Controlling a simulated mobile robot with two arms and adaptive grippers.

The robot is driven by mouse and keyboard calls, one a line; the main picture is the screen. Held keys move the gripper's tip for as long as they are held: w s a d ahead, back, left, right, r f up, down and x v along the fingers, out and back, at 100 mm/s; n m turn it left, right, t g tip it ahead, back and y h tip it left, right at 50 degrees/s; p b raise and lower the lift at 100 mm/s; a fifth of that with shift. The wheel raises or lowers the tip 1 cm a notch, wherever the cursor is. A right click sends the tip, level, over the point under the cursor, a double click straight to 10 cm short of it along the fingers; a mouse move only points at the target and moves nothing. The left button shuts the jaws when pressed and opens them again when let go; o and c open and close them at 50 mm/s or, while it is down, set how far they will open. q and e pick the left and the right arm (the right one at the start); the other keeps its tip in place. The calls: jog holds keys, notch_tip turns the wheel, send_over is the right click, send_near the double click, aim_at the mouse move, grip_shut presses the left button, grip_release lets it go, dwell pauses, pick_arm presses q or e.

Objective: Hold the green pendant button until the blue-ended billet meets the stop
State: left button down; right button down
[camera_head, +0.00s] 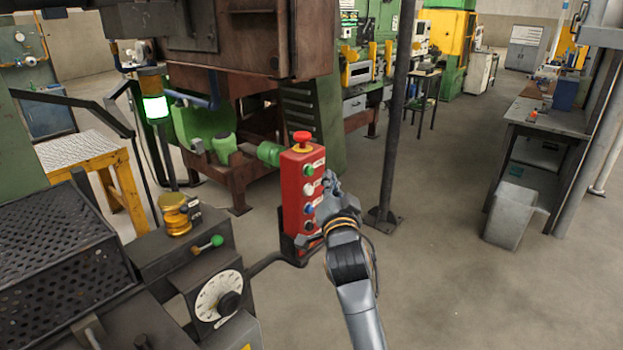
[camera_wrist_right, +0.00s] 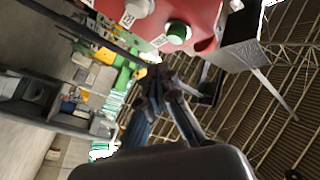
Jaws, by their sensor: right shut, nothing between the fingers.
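The red pendant box (camera_head: 290,203) stands upright in the middle of the head view, with a red mushroom knob (camera_head: 302,138) on top. Its green button (camera_head: 308,170) is the uppermost on the face, above white, blue and black ones. The green button also shows in the wrist view (camera_wrist_right: 178,33). My right gripper (camera_head: 331,183) is shut and empty, just right of the pendant face. In the wrist view its fingertips (camera_wrist_right: 158,74) appear a little apart from the green button. I cannot make out the blue-ended billet or the stop. My left gripper is out of view.
A lamp (camera_head: 155,107) glows green at the left. A dial box (camera_head: 217,298) and a green-knobbed lever (camera_head: 216,241) stand at lower left. A dark post (camera_head: 394,120) rises behind my right gripper.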

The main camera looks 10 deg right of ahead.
aim_at(309, 171)
jog(key=shift+w+a, duration=0.55)
jog(key=shift+w, duration=0.1)
jog(key=shift+w+b, duration=0.1)
jog(key=shift+b, duration=0.25)
dwell(0.8)
jog(key=shift+w+a, duration=0.25)
jog(key=shift+a, duration=0.05)
